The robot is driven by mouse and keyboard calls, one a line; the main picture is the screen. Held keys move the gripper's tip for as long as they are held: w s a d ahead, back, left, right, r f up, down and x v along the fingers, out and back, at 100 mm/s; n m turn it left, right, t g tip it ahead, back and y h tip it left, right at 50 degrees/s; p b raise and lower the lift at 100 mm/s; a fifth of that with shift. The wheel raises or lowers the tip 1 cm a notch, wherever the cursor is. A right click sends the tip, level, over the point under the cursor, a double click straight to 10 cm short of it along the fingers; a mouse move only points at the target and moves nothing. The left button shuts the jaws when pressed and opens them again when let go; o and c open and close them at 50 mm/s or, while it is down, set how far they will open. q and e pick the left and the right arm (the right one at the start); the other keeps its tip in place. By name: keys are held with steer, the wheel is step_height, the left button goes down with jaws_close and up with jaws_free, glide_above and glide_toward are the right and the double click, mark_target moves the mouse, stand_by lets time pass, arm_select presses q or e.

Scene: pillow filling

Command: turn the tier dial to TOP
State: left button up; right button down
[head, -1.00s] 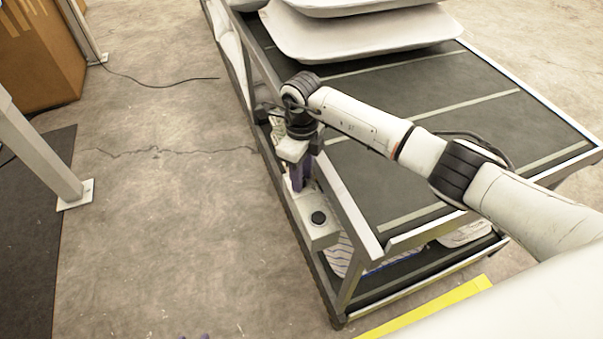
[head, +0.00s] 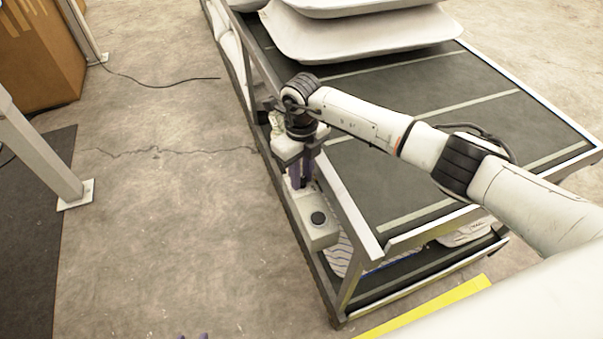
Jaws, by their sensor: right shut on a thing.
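A grey control box (head: 320,238) is fixed to the near left side of the dark cart, with a round black knob or button (head: 318,218) on its top. My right gripper (head: 299,185) points down at the box's far part, just beyond the black knob. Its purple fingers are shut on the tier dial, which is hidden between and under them. The dial's marks and the way it points cannot be read. Of my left gripper (head: 194,337), only small purple tips show at the bottom edge.
The cart's dark deck (head: 400,110) with pale stripes lies under my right arm. White pillows (head: 350,35) are stacked at its far end. More striped pillows (head: 345,258) lie on the lower shelf. A metal post (head: 40,150) stands at left; the floor between is clear, with a cable.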

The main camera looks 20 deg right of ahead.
mark_target(302, 179)
steer(key=m, duration=0.3)
steer(key=shift+r+m+p, duration=0.1)
steer(key=shift+m+p, duration=0.25)
steer(key=shift+m, duration=0.05)
steer(key=m+p, duration=0.1)
steer(key=m, duration=0.2)
steer(key=shift+m, duration=0.3)
steer(key=m+p, duration=0.1)
steer(key=m, duration=0.3)
steer(key=shift+m, duration=0.3)
steer(key=shift+p, duration=0.3)
steer(key=shift+w, duration=0.1)
steer(key=c, duration=1.8)
jaws_free()
step_height(302, 179, up, 10)
steer(key=shift+r, duration=0.1)
